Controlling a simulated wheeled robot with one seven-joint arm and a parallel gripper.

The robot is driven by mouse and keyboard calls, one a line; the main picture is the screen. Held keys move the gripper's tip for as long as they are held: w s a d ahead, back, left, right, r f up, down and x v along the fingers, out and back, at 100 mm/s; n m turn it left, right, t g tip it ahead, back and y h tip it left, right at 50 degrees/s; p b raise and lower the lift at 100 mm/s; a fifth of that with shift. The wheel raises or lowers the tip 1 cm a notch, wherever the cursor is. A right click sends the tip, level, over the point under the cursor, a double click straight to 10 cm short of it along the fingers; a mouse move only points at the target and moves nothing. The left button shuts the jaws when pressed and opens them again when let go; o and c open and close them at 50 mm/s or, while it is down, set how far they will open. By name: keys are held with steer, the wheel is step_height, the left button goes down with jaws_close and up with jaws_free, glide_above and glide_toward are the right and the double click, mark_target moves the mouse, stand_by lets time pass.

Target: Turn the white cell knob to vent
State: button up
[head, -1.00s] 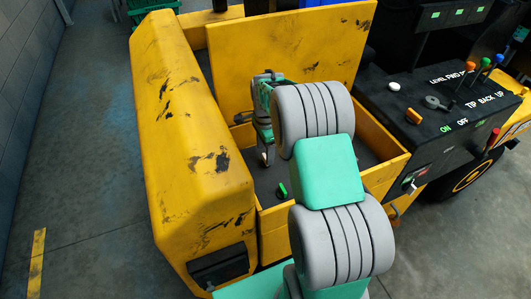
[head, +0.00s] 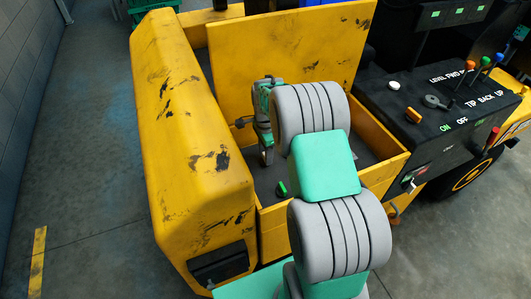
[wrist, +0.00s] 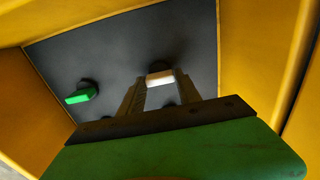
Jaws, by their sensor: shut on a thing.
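The white cell knob (wrist: 160,78) stands on the dark floor panel of the yellow bay, between the fingertips of my gripper (wrist: 159,84) in the wrist view. My gripper is shut on it, one finger on each side. In the head view my gripper (head: 267,158) reaches down into the bay, and the knob cannot be made out clearly there. A green knob (wrist: 81,95) sits on the same panel to the left, apart from my fingers; it also shows in the head view (head: 282,188). I cannot read any vent marking.
Yellow walls surround the bay, with a raised panel (head: 290,45) behind and a thick scratched cover (head: 185,130) at left. A black console (head: 430,110) with levers, a white button (head: 393,85) and an orange knob (head: 413,115) stands at right.

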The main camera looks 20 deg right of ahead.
jaws_close()
steer(key=shift+n, duration=0.4)
steer(key=n+b, duration=0.1)
steer(key=n, duration=0.1)
steer(key=shift+f+n+b, duration=0.1)
steer(key=shift+n+b, duration=0.2)
steer(key=shift+n, duration=0.1)
steer(key=n+b, duration=0.1)
steer(key=n, duration=0.4)
steer(key=shift+b, duration=0.3)
steer(key=n+b, duration=0.1)
steer(key=n, duration=0.8)
steer(key=shift+n+b, duration=0.3)
